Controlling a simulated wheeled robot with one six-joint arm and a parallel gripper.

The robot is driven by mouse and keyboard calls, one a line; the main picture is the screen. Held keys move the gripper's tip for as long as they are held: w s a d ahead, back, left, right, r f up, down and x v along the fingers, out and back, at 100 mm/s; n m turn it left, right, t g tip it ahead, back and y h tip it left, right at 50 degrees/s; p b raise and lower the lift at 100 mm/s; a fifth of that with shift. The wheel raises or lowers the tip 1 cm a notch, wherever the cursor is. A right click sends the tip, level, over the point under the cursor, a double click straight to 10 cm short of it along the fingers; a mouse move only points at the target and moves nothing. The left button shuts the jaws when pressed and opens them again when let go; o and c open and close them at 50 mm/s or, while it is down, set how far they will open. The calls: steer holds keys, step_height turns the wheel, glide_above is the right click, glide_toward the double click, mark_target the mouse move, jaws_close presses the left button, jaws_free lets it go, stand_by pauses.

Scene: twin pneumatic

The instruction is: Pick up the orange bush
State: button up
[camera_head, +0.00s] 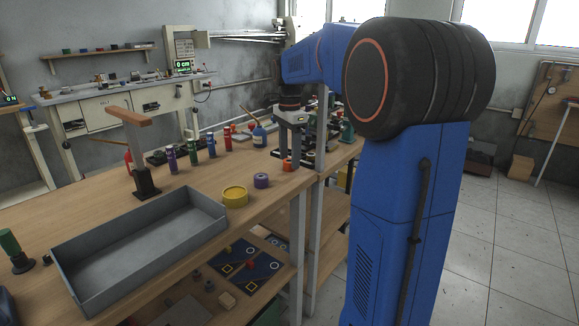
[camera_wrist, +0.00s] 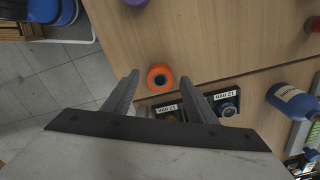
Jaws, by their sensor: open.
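The orange bush (camera_head: 287,166), a short ring with a dark centre hole, stands on the wooden workbench near its front edge. In the wrist view the orange bush (camera_wrist: 151,78) appears between the tips of my gripper (camera_wrist: 159,80), with clear space to each finger. My gripper (camera_head: 291,157) points down above the bush in the head view. Its jaws are open and empty. The height left between the fingertips and the bush is hard to tell.
A purple ring (camera_head: 261,181) and a yellow round container (camera_head: 234,197) stand to the left, beside a grey tray (camera_head: 205,233). Labelled black holders (camera_wrist: 222,97) lie near the bush in the wrist view. A blue bottle (camera_head: 259,135) stands behind.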

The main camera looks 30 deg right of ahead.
steer(key=shift+f, duration=0.4)
steer(key=c, duration=1.3)
steer(key=shift+r, duration=0.15)
